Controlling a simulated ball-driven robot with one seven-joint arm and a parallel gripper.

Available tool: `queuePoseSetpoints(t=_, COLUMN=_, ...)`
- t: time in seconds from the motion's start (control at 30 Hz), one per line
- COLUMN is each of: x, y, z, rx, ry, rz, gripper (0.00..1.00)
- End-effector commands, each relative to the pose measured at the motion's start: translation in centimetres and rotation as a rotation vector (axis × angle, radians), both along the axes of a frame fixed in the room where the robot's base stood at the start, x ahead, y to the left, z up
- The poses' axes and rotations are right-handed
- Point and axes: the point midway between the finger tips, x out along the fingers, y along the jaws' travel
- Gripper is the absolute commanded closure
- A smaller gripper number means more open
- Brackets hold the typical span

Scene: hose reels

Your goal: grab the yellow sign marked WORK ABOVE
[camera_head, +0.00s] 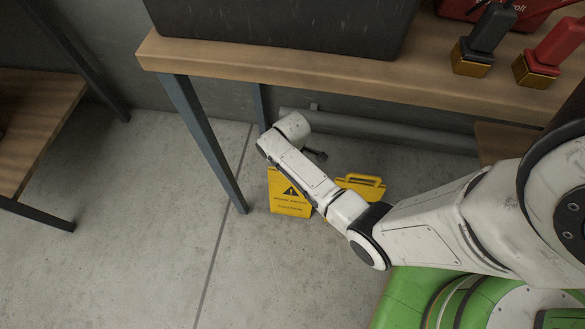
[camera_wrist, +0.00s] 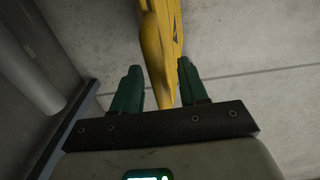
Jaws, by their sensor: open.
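The yellow sign (camera_head: 287,196) stands on the concrete floor beside a blue-grey table leg, with a black warning triangle and small lettering that includes CAUTION. Part of it is hidden behind my arm, and a yellow piece with a handle slot (camera_head: 362,184) shows on the arm's other side. My arm reaches over it in the head view, and the gripper's fingers are hard to make out there. In the wrist view my gripper (camera_wrist: 166,88) is open, with two green fingers on either side of the sign (camera_wrist: 160,50). I cannot tell whether either finger touches it.
A wooden-topped table (camera_head: 330,75) stands above and behind the sign, with a dark case (camera_head: 285,22) on it. A grey pipe (camera_head: 385,130) runs along the wall. Another wooden table (camera_head: 30,120) is at left. Bare floor lies at front left.

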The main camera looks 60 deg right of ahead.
Motion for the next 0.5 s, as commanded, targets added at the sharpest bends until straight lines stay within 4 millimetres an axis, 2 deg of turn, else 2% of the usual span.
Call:
queuePoseSetpoints(t=0.17, x=0.03, y=-0.01, z=0.08, rx=0.0, ry=0.0, rz=0.0, gripper=0.57)
queuePoseSetpoints(t=0.5, x=0.02, y=-0.02, z=0.1, rx=0.0, ry=0.0, rz=-0.001, gripper=0.89)
